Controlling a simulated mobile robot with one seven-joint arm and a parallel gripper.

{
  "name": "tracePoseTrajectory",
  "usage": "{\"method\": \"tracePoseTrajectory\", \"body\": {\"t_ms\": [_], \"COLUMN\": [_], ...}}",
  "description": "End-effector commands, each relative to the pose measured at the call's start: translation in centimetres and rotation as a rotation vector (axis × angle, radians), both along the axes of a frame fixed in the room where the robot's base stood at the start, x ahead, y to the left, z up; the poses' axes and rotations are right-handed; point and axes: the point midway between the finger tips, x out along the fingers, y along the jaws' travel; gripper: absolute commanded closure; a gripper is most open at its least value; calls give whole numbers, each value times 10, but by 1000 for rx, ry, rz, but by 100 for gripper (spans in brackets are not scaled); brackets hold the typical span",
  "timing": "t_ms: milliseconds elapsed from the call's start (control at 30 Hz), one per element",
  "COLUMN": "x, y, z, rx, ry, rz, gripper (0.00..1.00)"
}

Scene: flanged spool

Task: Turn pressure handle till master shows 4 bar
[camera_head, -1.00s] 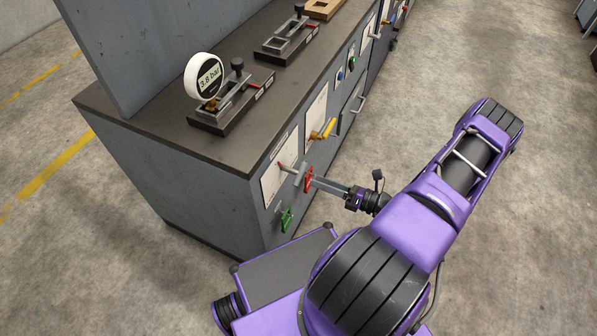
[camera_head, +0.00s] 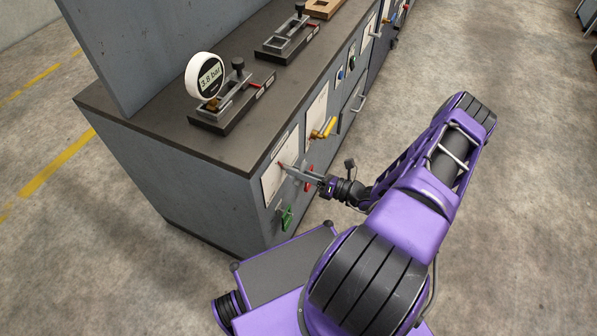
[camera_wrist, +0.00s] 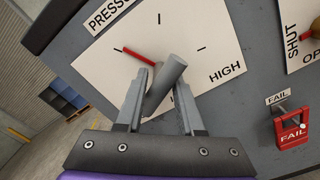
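The master gauge (camera_head: 206,78) is a round white dial on the bench top, and its display reads 3.8 bar. The pressure handle (camera_wrist: 166,84) is a grey bar with a red pointer (camera_wrist: 140,56) on a white panel (camera_wrist: 118,52) marked PRESSURE and HIGH. The pointer aims to the upper left in the wrist view. My gripper (camera_wrist: 160,88) has its fingers on either side of the handle, with the handle slanting between them. The fingers stand apart; firm contact is not clear. In the head view my gripper (camera_head: 292,171) is at the panel on the cabinet front.
A red FAIL tag (camera_wrist: 292,128) hangs right of the panel. A green tag (camera_head: 287,217) hangs lower on the cabinet. A yellow valve handle (camera_head: 323,130) sticks out farther along, beside the SHUT marking. Open floor lies to the right.

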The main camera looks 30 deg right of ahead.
Motion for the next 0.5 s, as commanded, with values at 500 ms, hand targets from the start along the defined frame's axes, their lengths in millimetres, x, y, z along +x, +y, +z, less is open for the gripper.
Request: {"method": "tracePoseTrajectory", "body": {"t_ms": [500], "x": [0], "y": [-1], "z": [-2], "rx": [-66], "ry": [-51], "rz": [-1], "gripper": [100]}}
